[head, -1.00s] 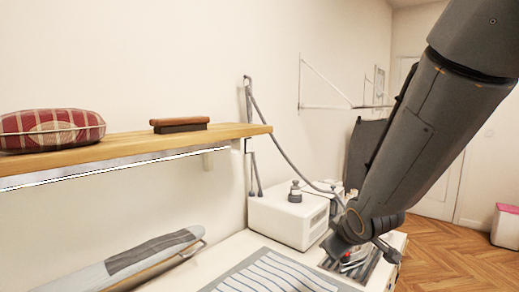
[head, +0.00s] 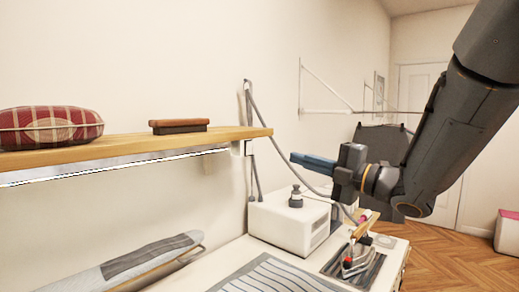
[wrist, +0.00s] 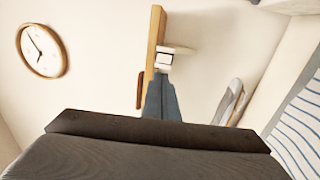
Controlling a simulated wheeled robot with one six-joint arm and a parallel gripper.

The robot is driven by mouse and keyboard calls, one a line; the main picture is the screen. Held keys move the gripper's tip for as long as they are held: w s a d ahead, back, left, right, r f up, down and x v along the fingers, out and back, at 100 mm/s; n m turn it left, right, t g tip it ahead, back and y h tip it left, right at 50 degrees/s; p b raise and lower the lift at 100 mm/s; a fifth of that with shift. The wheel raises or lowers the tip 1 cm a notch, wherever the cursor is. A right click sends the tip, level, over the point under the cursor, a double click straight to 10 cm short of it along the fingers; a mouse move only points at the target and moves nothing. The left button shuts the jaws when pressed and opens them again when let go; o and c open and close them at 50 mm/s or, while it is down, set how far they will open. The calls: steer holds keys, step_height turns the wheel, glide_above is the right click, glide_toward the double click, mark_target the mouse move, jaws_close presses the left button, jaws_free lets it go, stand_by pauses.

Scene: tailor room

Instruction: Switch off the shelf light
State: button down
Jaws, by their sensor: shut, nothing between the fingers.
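The shelf light is a long strip (head: 110,166) under the front of the wooden shelf (head: 130,147) in the head view. It shows a bright white line; I cannot tell for certain whether it is lit. A small white box (head: 238,147), perhaps its switch, sits under the shelf's right end. The box also shows in the wrist view (wrist: 164,57), just beyond my fingertips. My gripper (head: 293,158) is shut and empty, with its blue-grey fingers pointing left toward the shelf end. In the head view it is apart from the box, to its right.
A red plaid cushion (head: 48,128) and a brown brush (head: 179,126) lie on the shelf. An ironing board (head: 145,258) is below it. A white steam unit (head: 285,220) with a hose stands below my gripper, beside an iron (head: 352,262).

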steer(key=p, duration=0.5)
glide_toward(250, 145)
steer(key=x, duration=0.5)
steer(key=shift+r, duration=0.2)
steer(key=shift+w+a+p, duration=0.35)
steer(key=shift+w+a, duration=0.15)
steer(key=shift+w, duration=0.05)
